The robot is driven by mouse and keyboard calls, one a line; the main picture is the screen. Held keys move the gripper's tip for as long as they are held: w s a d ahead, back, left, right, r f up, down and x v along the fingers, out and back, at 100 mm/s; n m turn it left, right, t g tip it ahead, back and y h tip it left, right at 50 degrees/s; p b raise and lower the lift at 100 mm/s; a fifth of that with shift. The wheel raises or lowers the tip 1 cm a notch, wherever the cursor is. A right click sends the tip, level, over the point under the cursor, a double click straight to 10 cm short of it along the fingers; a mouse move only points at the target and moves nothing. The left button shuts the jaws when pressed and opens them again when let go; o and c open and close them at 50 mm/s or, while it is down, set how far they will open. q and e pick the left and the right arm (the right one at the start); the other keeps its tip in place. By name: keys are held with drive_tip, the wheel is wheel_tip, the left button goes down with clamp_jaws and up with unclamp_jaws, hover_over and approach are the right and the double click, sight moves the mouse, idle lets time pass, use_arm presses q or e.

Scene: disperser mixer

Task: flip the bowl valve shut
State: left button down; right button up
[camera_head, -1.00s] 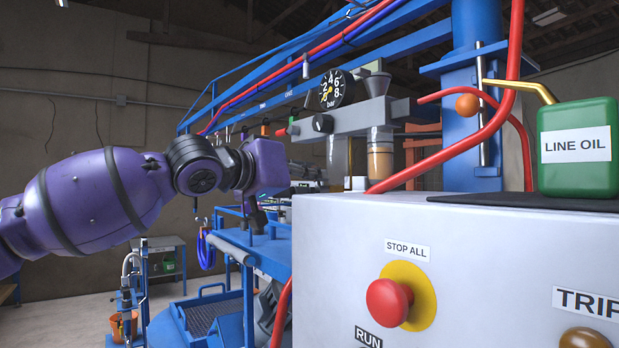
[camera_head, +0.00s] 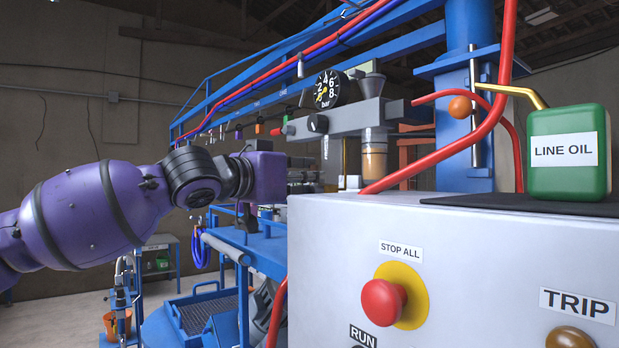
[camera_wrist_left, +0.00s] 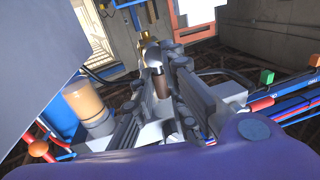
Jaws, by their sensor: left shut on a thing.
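My left gripper (camera_wrist_left: 160,100) shows in the left wrist view, its grey fingers shut on a dark brown handle (camera_wrist_left: 161,84) with a rounded silvery end. I cannot tell for sure that this handle is the bowl valve's lever. In the head view my purple left arm comes in from the left, and its wrist ends below and left of the grey air unit (camera_head: 350,119); the fingers are mostly hidden there. An amber-filled bowl (camera_head: 374,158) hangs under this unit, and it shows beside the fingers in the left wrist view (camera_wrist_left: 86,104). My right gripper is not in view.
A white control box (camera_head: 330,260) with a red stop button (camera_head: 382,302) fills the right foreground. A green oil can (camera_head: 568,165) stands on it. A pressure gauge (camera_head: 329,90), red hoses and an orange ball (camera_head: 460,107) are close by. Blue rails run behind.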

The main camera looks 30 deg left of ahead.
use_arm(q)
drive_tip(key=c, duration=1.8)
unclamp_jaws()
drive_tip(key=shift+o, duration=0.2)
drive_tip(key=shift+s, duration=0.1)
drive_tip(key=s+a, duration=0.2)
drive_tip(key=s, duration=0.9)
drive_tip(key=shift+s+a, duration=0.15)
drive_tip(key=shift+s, duration=0.2)
